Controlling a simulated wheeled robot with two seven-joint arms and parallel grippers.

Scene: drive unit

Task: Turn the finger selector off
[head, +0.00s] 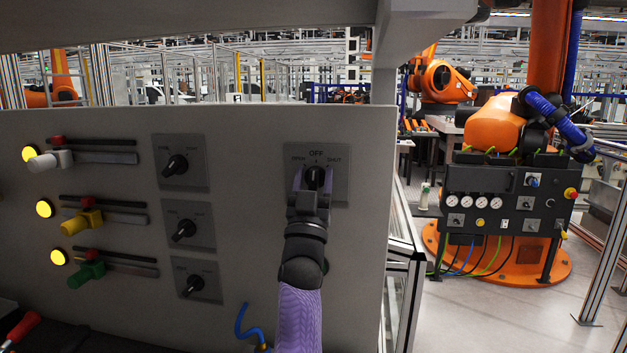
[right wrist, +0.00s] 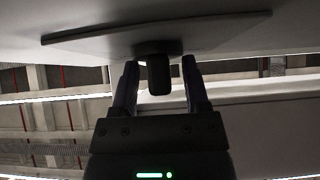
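The finger selector (head: 316,178) is a black rotary knob on a grey plate (head: 338,186) at the right of the panel. The plate reads OPEN at left, OFF at the top and SHUT at right. My right gripper (head: 314,188) reaches up to the knob from below, covering its lower part in the head view. In the right wrist view, the knob (right wrist: 159,76) sits between the two fingers of the right gripper (right wrist: 160,80), with a gap on each side. The knob's exact pointing is hard to tell. My left gripper is not in view.
Three similar black knobs (head: 175,165) stand in a column to the left. Farther left are sliders with white, yellow (head: 82,221) and green handles beside lit yellow lamps (head: 45,208). An orange robot (head: 497,124) stands beyond the panel at right.

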